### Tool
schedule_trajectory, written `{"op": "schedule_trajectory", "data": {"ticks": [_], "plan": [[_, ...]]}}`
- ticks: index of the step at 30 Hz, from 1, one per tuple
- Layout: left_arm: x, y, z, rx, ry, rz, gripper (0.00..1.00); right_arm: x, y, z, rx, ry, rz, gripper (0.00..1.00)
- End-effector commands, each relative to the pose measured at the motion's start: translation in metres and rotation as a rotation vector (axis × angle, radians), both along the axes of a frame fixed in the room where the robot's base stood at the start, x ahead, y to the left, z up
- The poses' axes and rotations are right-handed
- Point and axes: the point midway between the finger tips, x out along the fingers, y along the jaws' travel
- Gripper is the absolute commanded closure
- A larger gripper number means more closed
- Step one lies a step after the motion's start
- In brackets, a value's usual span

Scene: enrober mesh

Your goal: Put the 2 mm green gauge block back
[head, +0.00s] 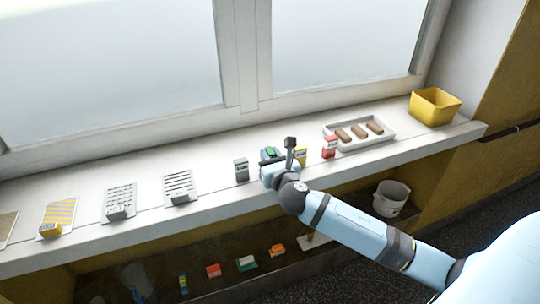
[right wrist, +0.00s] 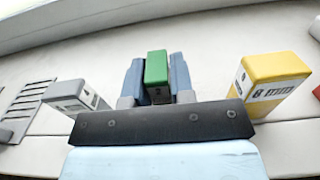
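The green gauge block (right wrist: 157,68), marked 2, stands upright between the two blue-grey fingers of my right gripper (right wrist: 157,80). The fingers appear to touch both its sides. In the head view my right gripper (head: 271,156) is over the window sill, with the green top of the block (head: 269,150) showing between the fingers. I cannot tell whether the block rests on the sill or is slightly raised. A grey block (right wrist: 75,95) stands to its left and a yellow block (right wrist: 268,82) to its right. My left gripper is not in view.
A red block (head: 329,147), a white tray (head: 385,137) with brown bars and a yellow bin (head: 434,107) stand farther right on the sill (head: 220,192). Slotted plates (head: 119,201) lie to the left. A lower shelf holds small coloured items and a white bucket (head: 391,198).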

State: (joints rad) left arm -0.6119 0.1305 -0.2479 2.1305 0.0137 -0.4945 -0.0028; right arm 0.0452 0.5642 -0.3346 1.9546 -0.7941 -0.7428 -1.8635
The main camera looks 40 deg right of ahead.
Motion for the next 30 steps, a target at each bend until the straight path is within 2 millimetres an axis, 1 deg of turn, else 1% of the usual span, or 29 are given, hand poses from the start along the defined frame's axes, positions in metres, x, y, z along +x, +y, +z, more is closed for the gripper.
{"op": "schedule_trajectory", "data": {"ticks": [1, 2, 3, 10, 12, 14, 17, 24, 27, 30], "plan": [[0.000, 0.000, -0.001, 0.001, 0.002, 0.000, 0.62, 0.000, 0.000, 0.000, 0.000, 0.000, 0.000, 0.65], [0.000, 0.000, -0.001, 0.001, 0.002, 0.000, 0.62, 0.000, 0.000, 0.000, 0.000, 0.000, 0.000, 0.58], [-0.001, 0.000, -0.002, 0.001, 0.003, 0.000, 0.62, 0.000, 0.000, 0.000, 0.000, 0.000, 0.000, 0.56], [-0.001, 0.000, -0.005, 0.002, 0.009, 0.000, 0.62, 0.000, 0.000, 0.001, 0.001, -0.001, 0.000, 0.56], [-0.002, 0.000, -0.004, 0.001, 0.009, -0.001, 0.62, 0.000, 0.000, 0.004, 0.001, -0.002, 0.000, 0.56], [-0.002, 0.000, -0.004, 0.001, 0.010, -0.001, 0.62, -0.005, 0.001, 0.004, 0.000, 0.000, 0.001, 0.56], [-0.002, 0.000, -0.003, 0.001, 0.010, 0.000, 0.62, -0.020, 0.005, 0.003, 0.000, 0.002, 0.001, 0.56], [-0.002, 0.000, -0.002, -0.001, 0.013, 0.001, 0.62, -0.072, 0.017, 0.003, 0.001, 0.003, 0.001, 0.56], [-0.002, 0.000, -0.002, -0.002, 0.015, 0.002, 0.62, -0.090, 0.022, 0.003, 0.002, 0.001, 0.001, 0.56], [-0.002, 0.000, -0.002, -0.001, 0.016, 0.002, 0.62, -0.104, 0.025, 0.003, 0.001, 0.002, 0.000, 0.56]]}}
